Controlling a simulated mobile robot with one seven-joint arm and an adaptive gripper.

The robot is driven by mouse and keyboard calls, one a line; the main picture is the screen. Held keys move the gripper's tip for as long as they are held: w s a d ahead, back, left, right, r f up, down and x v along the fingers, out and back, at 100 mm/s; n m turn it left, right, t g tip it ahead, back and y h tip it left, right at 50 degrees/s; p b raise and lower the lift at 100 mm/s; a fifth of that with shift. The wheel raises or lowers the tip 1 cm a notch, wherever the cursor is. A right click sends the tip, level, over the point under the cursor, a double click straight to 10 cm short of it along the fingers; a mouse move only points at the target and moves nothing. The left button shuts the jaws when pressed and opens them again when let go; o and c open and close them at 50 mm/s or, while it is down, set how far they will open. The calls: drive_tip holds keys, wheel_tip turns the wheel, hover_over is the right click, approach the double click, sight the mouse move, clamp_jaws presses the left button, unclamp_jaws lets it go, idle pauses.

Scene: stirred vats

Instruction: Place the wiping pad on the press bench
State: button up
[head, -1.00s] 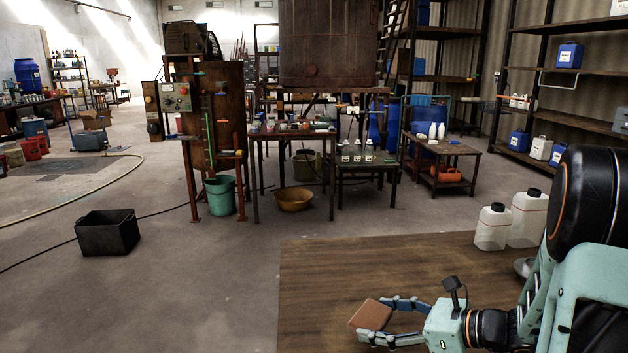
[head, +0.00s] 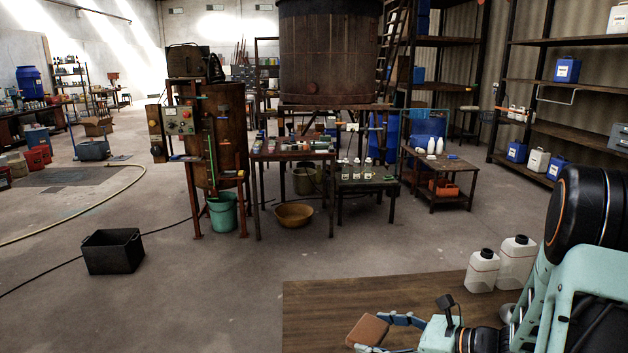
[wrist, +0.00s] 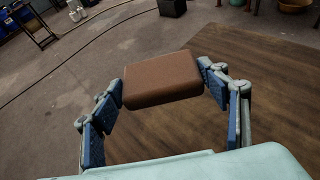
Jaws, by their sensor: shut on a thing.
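The wiping pad appears to be the brown block (head: 367,331) at the bottom of the head view. It also shows in the wrist view (wrist: 162,79). My gripper (head: 386,335) is shut on it, with a finger at each side of the pad. The pad is held over the left part of a brown wooden table (head: 330,300); its height above the top is hard to judge. No label marks the press bench, so I cannot tell which bench it is. A narrow table (head: 293,156) crowded with small items stands beside a rusty machine with a control panel.
Two white jugs (head: 482,271) stand at the wooden table's right, near my arm. A black bin (head: 112,252) is on the floor at left. A low table (head: 445,165) holds white bottles. A hose (head: 95,208) and a cable lie on the floor. Open floor spans the middle.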

sight(378, 334)
wheel_tip(378, 334, up, 7)
drive_tip(key=p, duration=0.7)
drive_tip(key=shift+p, duration=0.3)
